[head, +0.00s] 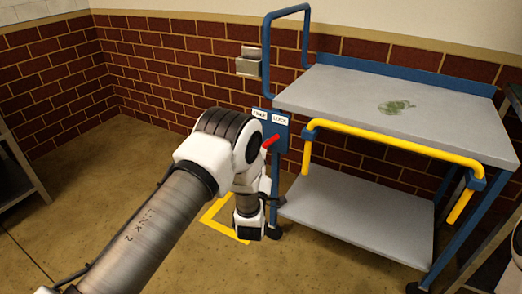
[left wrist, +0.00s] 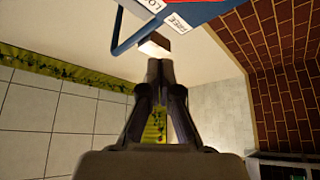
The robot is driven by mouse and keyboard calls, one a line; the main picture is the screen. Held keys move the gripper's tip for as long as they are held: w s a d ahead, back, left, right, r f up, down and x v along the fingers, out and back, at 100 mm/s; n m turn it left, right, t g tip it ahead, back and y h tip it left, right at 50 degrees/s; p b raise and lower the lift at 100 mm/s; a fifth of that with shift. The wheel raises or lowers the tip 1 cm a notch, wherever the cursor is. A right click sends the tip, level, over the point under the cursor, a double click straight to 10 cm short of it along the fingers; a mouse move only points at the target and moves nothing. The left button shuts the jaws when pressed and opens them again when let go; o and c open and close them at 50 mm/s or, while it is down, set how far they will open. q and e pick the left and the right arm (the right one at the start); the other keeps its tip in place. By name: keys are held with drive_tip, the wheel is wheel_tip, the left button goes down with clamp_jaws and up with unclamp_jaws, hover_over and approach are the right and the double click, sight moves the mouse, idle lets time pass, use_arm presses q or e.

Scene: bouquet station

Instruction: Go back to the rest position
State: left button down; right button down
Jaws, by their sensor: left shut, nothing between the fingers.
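My left arm reaches in from the left in the head view, and its wrist is in front of the blue post of a cart. My left gripper (left wrist: 160,68) is shut and empty, with its dark fingers together in the left wrist view. In the head view its fingers are mostly hidden by my own wrist. A red lever (head: 270,141) sticks out at the blue panel (head: 281,122) with FREE and LOCK labels, just right of my arm. That panel also shows upside down at the top of the left wrist view (left wrist: 205,13). My right gripper is not in view.
The cart has a grey top shelf (head: 345,97) with a green stain, a lower shelf (head: 358,213) and a yellow bar (head: 385,143). Yellow tape (head: 212,215) marks the floor. A grey metal box (head: 248,63) is on the brick wall.

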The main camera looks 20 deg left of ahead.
use_arm(q)
drive_tip(key=s+f+m+g+h, duration=0.45)
drive_tip(key=s+f+g, duration=0.65)
drive_tip(key=s+f, duration=1)
drive_tip(key=s+d+f+m+g+h, duration=0.1)
drive_tip(key=s+f+m+g, duration=0.15)
drive_tip(key=s, duration=0.45)
drive_tip(key=s+d+f+m+g, duration=0.2)
drive_tip(key=s+g, duration=0.2)
drive_tip(key=s, duration=0.3)
drive_tip(key=s+d+f+m+g+h, duration=0.1)
drive_tip(key=s+f+m+g, duration=0.2)
drive_tip(key=s, duration=0.4)
wheel_tip(320, 180, up, 29)
drive_tip(key=p, duration=2.8)
drive_tip(key=shift+s+r+m+g, duration=0.2)
drive_tip(key=shift+m+g, duration=0.1)
drive_tip(key=shift+g, duration=0.15)
